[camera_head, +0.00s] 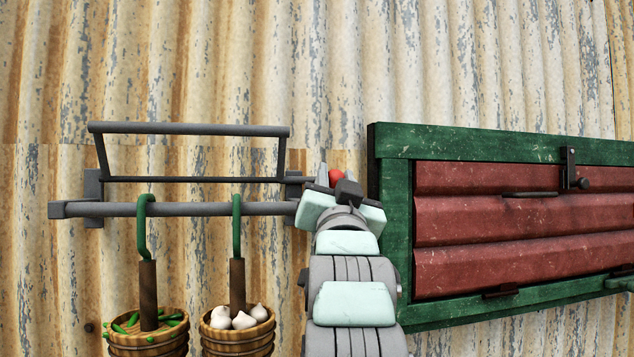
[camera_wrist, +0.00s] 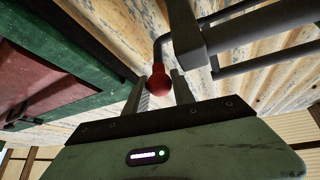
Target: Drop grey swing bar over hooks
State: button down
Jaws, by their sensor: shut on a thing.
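The grey swing bar (camera_head: 190,129) is raised in the head view, its long rod level above the grey rail (camera_head: 190,209). Two green hooks, a left one (camera_head: 143,225) and a right one (camera_head: 237,225), hang over the rail; the bar is clear of both. A red knob (camera_head: 335,178) is at the right end of the rail assembly. The knob also shows in the wrist view (camera_wrist: 158,82), on a dark bent rod. My gripper (camera_head: 330,180) is shut on the red knob, which sits between the fingers in the wrist view (camera_wrist: 158,90).
A basket of green pods (camera_head: 148,343) and a basket of white bulbs (camera_head: 238,340) hang from the hooks. A green-framed red shutter (camera_head: 390,215) stands close to the right of my gripper. The corrugated wall (camera_head: 300,60) is behind; the space above the bar is clear.

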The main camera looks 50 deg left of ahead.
dwell(0.3)
jog(key=c, duration=1.1)
grip_release()
jog(key=shift+o, duration=0.2)
jog(key=shift+f, duration=0.1)
jog(key=b+v, duration=0.2)
jog(key=v, duration=0.8)
jog(key=shift+s+d+f+b, duration=0.2)
jog(key=shift+b, duration=0.15)
